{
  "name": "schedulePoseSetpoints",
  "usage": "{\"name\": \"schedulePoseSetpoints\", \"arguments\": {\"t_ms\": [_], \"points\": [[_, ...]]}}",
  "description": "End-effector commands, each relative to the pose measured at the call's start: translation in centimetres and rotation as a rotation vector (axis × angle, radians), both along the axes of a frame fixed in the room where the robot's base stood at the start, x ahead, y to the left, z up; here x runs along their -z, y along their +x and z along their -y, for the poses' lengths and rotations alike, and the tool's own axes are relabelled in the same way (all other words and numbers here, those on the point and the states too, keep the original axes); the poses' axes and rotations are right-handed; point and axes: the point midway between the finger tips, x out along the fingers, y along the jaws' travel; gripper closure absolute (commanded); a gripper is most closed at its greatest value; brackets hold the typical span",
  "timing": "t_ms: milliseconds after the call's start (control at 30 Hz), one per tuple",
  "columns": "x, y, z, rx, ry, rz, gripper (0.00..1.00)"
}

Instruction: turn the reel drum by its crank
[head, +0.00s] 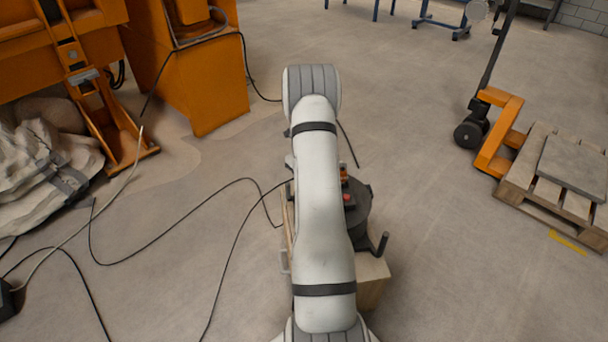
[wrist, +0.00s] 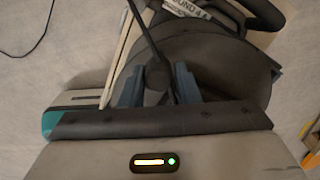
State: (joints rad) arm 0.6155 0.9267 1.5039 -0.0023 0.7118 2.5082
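The dark reel drum (head: 358,208) stands partly behind my arm in the head view. Its crank handle (head: 381,243) stands up at the drum's lower right, with no gripper on it there. In the wrist view the drum (wrist: 228,65) fills the middle and right. My gripper (wrist: 158,88) has its two blue-grey fingers apart, one on each side of a dark round piece (wrist: 157,74) with a thin dark rod. I cannot tell whether this piece is part of the crank or whether the fingers touch it. My gripper is hidden behind my arm in the head view.
A wooden stand (head: 372,282) is under the drum. Black cables (head: 225,188) lie on the floor at left. Orange machinery (head: 205,85) stands at upper left. A pallet (head: 530,190) and an orange pallet truck (head: 497,130) are at right. The floor right of the drum is clear.

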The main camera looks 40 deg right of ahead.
Motion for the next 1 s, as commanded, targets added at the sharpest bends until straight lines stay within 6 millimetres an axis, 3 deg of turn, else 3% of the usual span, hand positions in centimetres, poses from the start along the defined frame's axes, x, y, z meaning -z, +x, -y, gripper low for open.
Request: {"name": "schedulePoseSetpoints", "arguments": {"t_ms": [200, 567, 1000], "points": [[0.0, 0.1, -0.1, 0.0, 0.0, 0.001, 0.54], [-0.7, 0.1, -0.1, 0.0, 0.0, 0.002, 0.54], [-7.3, 0.2, -0.1, 0.0, 0.0, 0.002, 0.54]]}}
